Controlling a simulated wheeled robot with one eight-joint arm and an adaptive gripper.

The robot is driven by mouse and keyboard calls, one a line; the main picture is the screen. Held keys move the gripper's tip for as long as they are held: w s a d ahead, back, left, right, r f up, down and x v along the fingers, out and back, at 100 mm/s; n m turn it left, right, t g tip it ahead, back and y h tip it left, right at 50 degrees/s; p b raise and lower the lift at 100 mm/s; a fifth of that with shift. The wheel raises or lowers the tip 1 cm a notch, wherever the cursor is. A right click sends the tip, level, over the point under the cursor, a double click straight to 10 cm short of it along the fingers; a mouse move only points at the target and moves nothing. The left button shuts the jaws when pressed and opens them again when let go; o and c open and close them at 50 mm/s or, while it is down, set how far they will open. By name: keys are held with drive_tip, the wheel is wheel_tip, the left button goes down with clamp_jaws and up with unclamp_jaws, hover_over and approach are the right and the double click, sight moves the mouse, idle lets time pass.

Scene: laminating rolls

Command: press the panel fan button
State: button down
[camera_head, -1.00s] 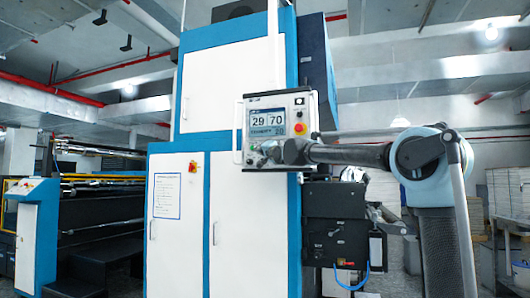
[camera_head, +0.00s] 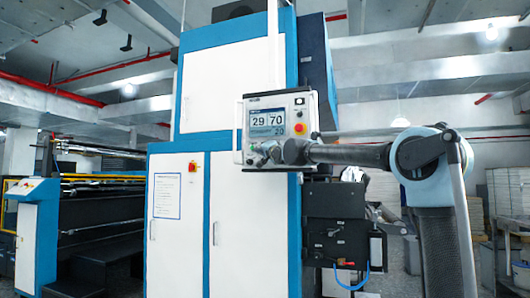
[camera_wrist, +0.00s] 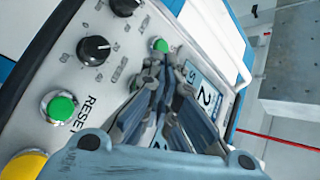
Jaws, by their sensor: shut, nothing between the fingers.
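The control panel (camera_head: 303,145) is a light box with a dark rim and a screen (camera_head: 267,119) showing 29 and 70. In the wrist view the panel face (camera_wrist: 75,75) carries a small green button (camera_wrist: 160,45), black knobs (camera_wrist: 94,50), and a larger green button (camera_wrist: 60,106) beside the word RESET. No fan label is legible. My gripper (camera_head: 262,153) is at the panel's lower edge. In the wrist view my gripper (camera_wrist: 163,66) is shut and empty, its tips just below the small green button. I cannot tell whether they touch the panel; the fingers hide part of the screen.
A red button (camera_head: 299,128) is on the panel's right side. A yellow button (camera_wrist: 25,168) shows at the wrist view's lower left. A black machine unit (camera_head: 337,235) stands below the panel. White cabinet doors (camera_head: 233,220) lie left and below.

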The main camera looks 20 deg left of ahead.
drive_tip(key=shift+w, duration=0.1)
idle(0.3)
drive_tip(key=shift+w+r, duration=0.1)
drive_tip(key=shift+w, duration=0.1)
drive_tip(key=shift+w, duration=0.4)
idle(0.8)
drive_tip(key=shift+s, duration=0.15)
idle(0.3)
drive_tip(key=shift+s+a, duration=0.1)
drive_tip(key=shift+s, duration=0.6)
drive_tip(key=shift+s+a, duration=0.2)
drive_tip(key=shift+s, duration=2.3)
